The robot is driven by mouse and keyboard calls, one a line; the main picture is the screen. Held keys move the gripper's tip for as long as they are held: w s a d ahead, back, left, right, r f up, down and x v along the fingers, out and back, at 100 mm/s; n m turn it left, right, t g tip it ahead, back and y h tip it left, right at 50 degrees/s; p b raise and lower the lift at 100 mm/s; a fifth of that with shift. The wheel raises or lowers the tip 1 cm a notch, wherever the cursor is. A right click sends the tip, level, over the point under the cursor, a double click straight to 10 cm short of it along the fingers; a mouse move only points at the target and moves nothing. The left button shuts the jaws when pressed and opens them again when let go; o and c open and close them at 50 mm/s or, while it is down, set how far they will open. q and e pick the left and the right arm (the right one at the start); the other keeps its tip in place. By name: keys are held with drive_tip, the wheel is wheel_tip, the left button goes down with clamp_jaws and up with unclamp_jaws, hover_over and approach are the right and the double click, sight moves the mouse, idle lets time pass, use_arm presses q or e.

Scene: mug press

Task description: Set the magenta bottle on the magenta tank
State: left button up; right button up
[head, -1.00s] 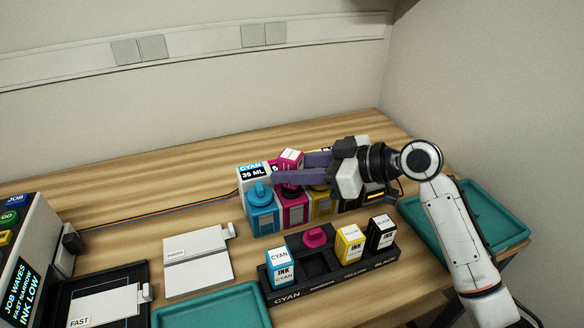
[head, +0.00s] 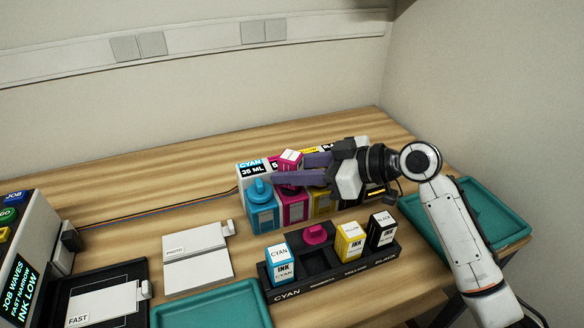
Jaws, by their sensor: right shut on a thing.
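The magenta bottle (head: 290,157) is in my right gripper (head: 288,173), which comes in from the right and is shut on it. Its white-topped end sticks up above the purple fingers. The magenta tank (head: 293,208) stands below, between the cyan tank (head: 263,213) and the yellow tank (head: 322,203). The bottle is over the magenta tank, but the fingers hide part of where they meet, so I cannot tell whether it is seated. My left gripper is not in view.
Teal trays lie at right (head: 505,222) and front (head: 205,310). A white photo pad (head: 198,262) lies left of the rack.

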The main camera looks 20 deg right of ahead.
sight(300, 169)
drive_tip(key=o, duration=0.9)
drive_tip(key=shift+p+v, duration=0.75)
drive_tip(key=shift+v, duration=4.8)
